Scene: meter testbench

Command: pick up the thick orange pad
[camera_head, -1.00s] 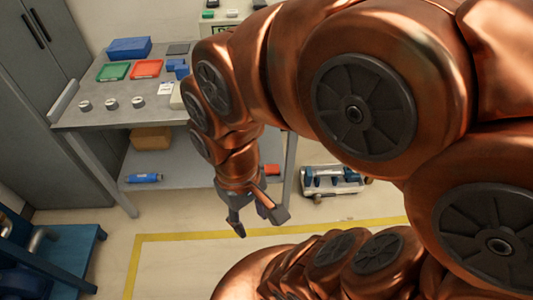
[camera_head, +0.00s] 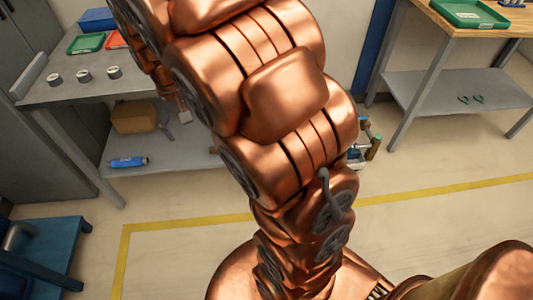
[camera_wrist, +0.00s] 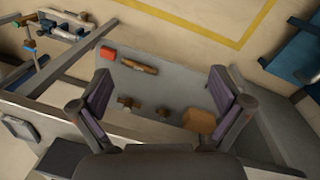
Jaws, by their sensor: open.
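An orange-red block (camera_wrist: 107,52), which looks like the thick orange pad, lies near the edge of a grey lower shelf (camera_wrist: 172,68) in the wrist view. My gripper (camera_wrist: 161,75) is open and empty, its two fingers spread wide above the shelf. The block is beyond the tip of the left finger, apart from it. In the head view my own arm covers the part of the shelf where the block would show, and most of the gripper is hidden there too.
A brown cylinder (camera_wrist: 138,66) lies beside the block, with small brown parts and a cardboard box (camera_wrist: 198,119) farther along the shelf. Table frame bars (camera_wrist: 62,57) run at the left. A blue bottle (camera_head: 127,162) lies on the shelf. The bench top (camera_head: 100,95) is above.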

